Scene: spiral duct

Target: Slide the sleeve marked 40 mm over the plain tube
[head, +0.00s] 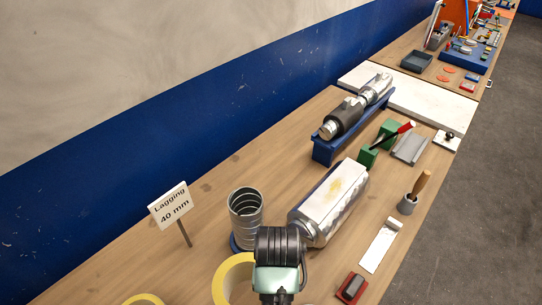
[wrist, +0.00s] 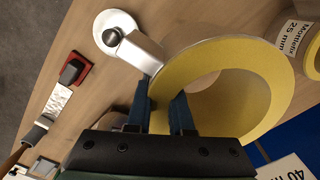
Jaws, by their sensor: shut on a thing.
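A thick yellow ring-shaped sleeve (head: 226,281) stands at the front of the bench, partly hidden behind my arm; the wrist view shows its wide end face (wrist: 262,85) and round bore. My gripper (wrist: 165,90) is shut on its wall, one finger in the bore and one outside. No mark on this sleeve is readable. A sign (head: 171,204) reading "Lagging 40 mm" stands left of it. A grey metal tube (head: 246,218) with ribs inside stands upright on a blue base just behind the sleeve, apart from it. My gripper's fingers are hidden in the head view.
A second yellow sleeve (head: 143,299) is cut off at the bottom edge; a sleeve labelled 25 mm (wrist: 293,35) shows in the wrist view. A foil-wrapped block (head: 333,196) lies right of the tube. A blue cradle (head: 330,147) holds ducting behind.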

